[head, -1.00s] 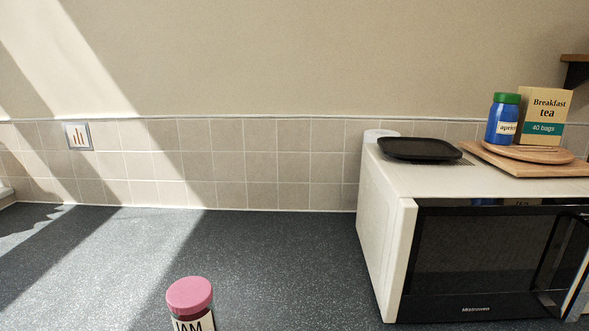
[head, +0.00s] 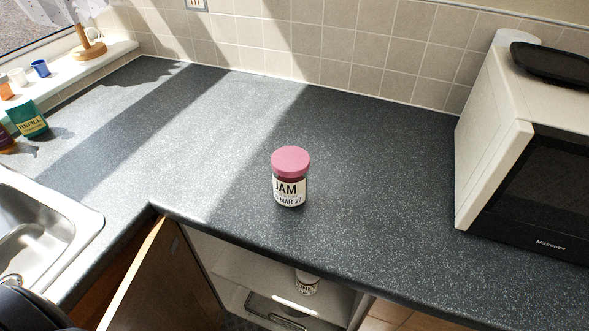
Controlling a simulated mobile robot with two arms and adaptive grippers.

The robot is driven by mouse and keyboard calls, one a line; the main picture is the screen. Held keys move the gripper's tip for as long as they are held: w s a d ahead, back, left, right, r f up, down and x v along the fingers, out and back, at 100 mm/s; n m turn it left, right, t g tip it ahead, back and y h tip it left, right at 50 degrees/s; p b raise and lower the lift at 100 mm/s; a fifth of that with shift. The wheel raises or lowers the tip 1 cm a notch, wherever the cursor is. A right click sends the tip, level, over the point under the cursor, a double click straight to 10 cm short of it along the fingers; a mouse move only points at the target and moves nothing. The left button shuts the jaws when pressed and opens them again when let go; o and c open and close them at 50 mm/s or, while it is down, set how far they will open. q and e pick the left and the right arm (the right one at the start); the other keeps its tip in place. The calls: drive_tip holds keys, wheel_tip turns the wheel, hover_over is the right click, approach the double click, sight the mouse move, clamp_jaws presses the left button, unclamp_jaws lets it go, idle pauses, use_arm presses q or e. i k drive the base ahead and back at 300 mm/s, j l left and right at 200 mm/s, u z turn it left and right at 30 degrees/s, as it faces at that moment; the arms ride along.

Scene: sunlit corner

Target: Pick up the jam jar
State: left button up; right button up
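The jam jar (head: 290,178) stands upright on the dark speckled worktop (head: 380,190), near the middle of the head view. It has a pink lid and a white label reading JAM and a date. It stands a little back from the worktop's front edge, with clear space around it. Neither of my grippers is in view.
A white microwave (head: 495,140) with a dark tray (head: 555,62) on top stands at the right. A sink (head: 40,230) is at the left. Below, a cabinet door (head: 150,275) hangs open, and a small labelled jar (head: 307,284) sits inside the cupboard.

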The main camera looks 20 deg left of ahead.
sight(288, 193)
drive_tip(key=k+l+u, duration=0.1)
drive_tip(key=k+u, duration=0.4)
drive_tip(key=u, duration=0.2)
drive_tip(key=k+u, duration=0.35)
drive_tip(key=i, duration=0.1)
